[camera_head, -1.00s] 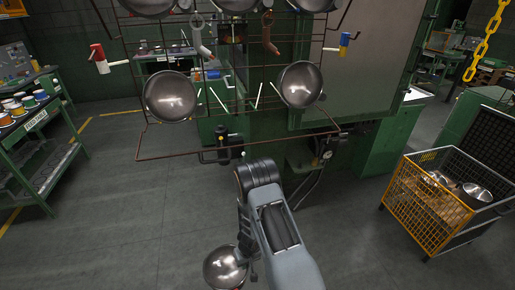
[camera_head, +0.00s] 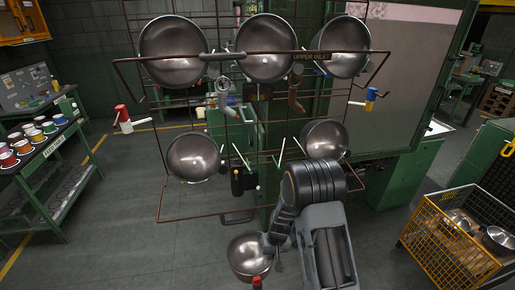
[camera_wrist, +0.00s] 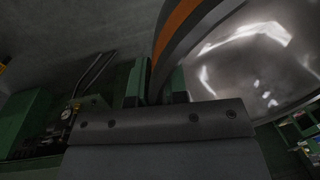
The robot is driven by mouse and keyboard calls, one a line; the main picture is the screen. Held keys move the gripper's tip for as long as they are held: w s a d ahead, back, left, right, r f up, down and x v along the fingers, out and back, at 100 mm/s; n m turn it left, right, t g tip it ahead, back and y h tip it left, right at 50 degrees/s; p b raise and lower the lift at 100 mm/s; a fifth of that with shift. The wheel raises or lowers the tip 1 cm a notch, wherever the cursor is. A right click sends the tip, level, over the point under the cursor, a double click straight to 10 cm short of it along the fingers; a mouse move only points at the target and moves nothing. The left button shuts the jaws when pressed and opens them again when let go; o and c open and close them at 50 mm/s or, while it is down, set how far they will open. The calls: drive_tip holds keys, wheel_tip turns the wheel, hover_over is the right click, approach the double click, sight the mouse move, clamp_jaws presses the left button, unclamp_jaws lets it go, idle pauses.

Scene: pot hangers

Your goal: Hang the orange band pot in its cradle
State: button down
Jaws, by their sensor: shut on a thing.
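The held pot (camera_head: 247,262) is a shiny steel bowl, low in front of the rack in the head view. In the wrist view its orange band (camera_wrist: 173,38) runs along the rim, and its bright metal bowl (camera_wrist: 262,62) fills the right side. My gripper (camera_wrist: 157,88) is shut on the pot's rim edge, with a green finger on each side. The wire rack (camera_head: 185,217) holds several steel pots. Between its two lower pots, pale slanted prongs (camera_head: 241,156) show with no pot on them; I cannot tell whether they form the orange band cradle.
A yellow wire crate (camera_head: 446,247) with pots stands at the right. A green shelf (camera_head: 38,160) with coloured tins stands at the left. A lower left pot (camera_head: 194,158) and lower right pot (camera_head: 325,138) flank the gap. Floor is clear at left front.

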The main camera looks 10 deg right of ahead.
drive_tip(key=r, duration=0.2)
drive_tip(key=r+p, duration=0.1)
drive_tip(key=r, duration=0.2)
drive_tip(key=r+p, duration=0.1)
drive_tip(key=r, duration=0.1)
drive_tip(key=shift+w+d+r, duration=0.1)
drive_tip(key=shift+d+r, duration=0.25)
drive_tip(key=shift+r, duration=0.05)
idle(0.4)
